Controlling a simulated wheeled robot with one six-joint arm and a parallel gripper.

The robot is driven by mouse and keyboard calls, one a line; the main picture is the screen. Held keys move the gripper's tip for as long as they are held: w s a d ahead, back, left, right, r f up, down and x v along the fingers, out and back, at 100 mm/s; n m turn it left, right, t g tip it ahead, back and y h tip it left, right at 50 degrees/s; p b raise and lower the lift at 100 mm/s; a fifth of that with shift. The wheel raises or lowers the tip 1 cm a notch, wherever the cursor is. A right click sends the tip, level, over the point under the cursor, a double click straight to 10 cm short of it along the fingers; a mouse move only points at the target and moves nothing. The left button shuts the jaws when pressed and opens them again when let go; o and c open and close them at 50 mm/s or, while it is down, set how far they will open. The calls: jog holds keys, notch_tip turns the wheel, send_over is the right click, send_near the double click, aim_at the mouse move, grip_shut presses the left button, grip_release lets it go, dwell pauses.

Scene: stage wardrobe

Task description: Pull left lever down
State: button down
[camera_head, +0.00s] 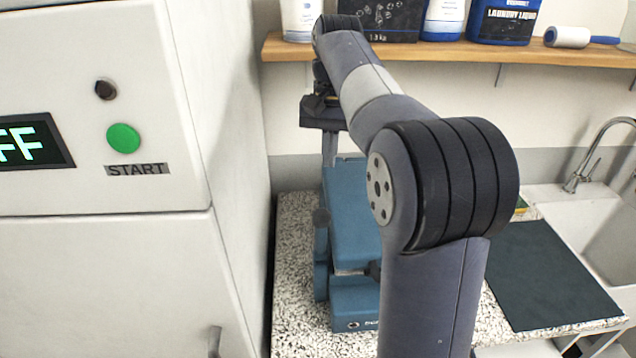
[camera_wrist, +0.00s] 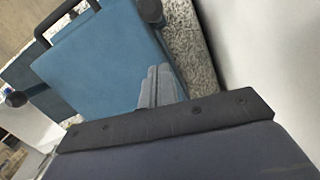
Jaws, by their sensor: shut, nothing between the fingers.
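A blue press-like machine (camera_head: 347,205) stands on the counter behind my arm, which hides its right part. A dark round knob (camera_head: 321,217) on its left side looks like the left lever's end. In the wrist view, where the sides look swapped, a dark knob (camera_wrist: 150,10) shows at the blue machine's (camera_wrist: 105,65) edge by the speckled counter. Another dark knob (camera_wrist: 15,98) shows at the far left. My gripper (camera_head: 329,162) points down at the machine's rear, shut and empty. In the wrist view, its grey fingers (camera_wrist: 158,75) are together over the blue top, apart from both knobs.
A white cabinet (camera_head: 235,190) with a green START button (camera_head: 123,138) stands close on the left. A wooden shelf (camera_head: 480,52) with bottles is behind. A dark mat (camera_head: 550,275) and a sink (camera_head: 605,215) lie right. Speckled counter (camera_head: 292,290) is bare left of the machine.

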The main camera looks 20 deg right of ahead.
jog(key=shift+w+d+r, duration=0.1)
jog(key=shift+w+r, duration=0.3)
jog(key=shift+w, duration=0.3)
jog(key=shift+f, duration=0.1)
send_over(321, 236)
jog(key=w+d, duration=0.1)
jog(key=w, duration=0.3)
notch_tip(321, 236, down, 10)
jog(key=shift+s+d+f+p, duration=0.15)
jog(key=shift+s+f+p, duration=0.1)
jog(key=shift+p, duration=0.2)
